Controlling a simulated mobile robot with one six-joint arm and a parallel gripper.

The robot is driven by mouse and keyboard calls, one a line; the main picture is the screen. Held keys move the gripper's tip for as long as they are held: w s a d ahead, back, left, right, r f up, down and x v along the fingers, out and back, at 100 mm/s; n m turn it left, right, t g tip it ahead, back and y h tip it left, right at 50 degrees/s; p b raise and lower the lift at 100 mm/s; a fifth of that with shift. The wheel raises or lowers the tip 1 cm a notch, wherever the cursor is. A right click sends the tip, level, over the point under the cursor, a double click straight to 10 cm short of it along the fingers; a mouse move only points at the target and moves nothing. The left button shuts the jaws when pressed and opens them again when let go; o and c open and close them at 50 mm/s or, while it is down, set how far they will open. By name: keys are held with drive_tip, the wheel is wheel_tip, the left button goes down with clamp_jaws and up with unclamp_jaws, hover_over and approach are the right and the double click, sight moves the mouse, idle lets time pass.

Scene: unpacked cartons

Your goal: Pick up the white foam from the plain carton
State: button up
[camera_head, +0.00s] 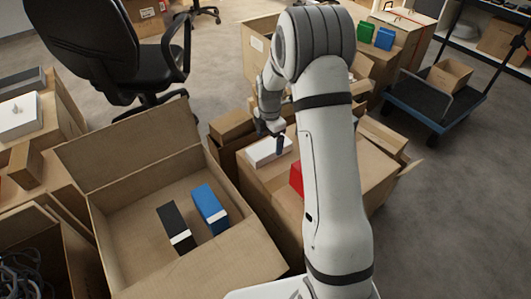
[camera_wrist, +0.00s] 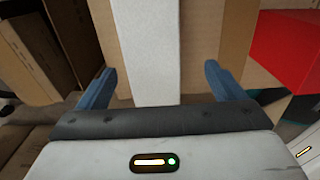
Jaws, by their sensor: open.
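The white foam (camera_head: 265,151) is a long white block lying on top of the plain carton (camera_head: 262,212), right of the big open carton. In the wrist view the white foam (camera_wrist: 148,50) runs between my two blue fingers, with a gap on each side. My gripper (camera_wrist: 160,88) is open around it and not closed on it. In the head view my gripper (camera_head: 275,138) points down at the foam, and one dark finger shows in front of it. My arm hides part of the carton top.
A red box (camera_head: 296,178) stands on the same carton, right of the foam; it also shows in the wrist view (camera_wrist: 292,45). An open carton (camera_head: 120,225) at left holds a black box (camera_head: 176,228) and a blue box (camera_head: 210,208).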

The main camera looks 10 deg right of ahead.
sight(267, 147)
drive_tip(key=f+b, duration=0.1)
drive_tip(key=f, duration=0.2)
drive_tip(key=f+b, duration=0.1)
drive_tip(key=f, duration=0.1)
drive_tip(key=shift+w+a+f+b, duration=0.2)
drive_tip(key=shift+w+a+b, duration=0.05)
drive_tip(key=shift+w+b, duration=0.05)
drive_tip(key=c, duration=1)
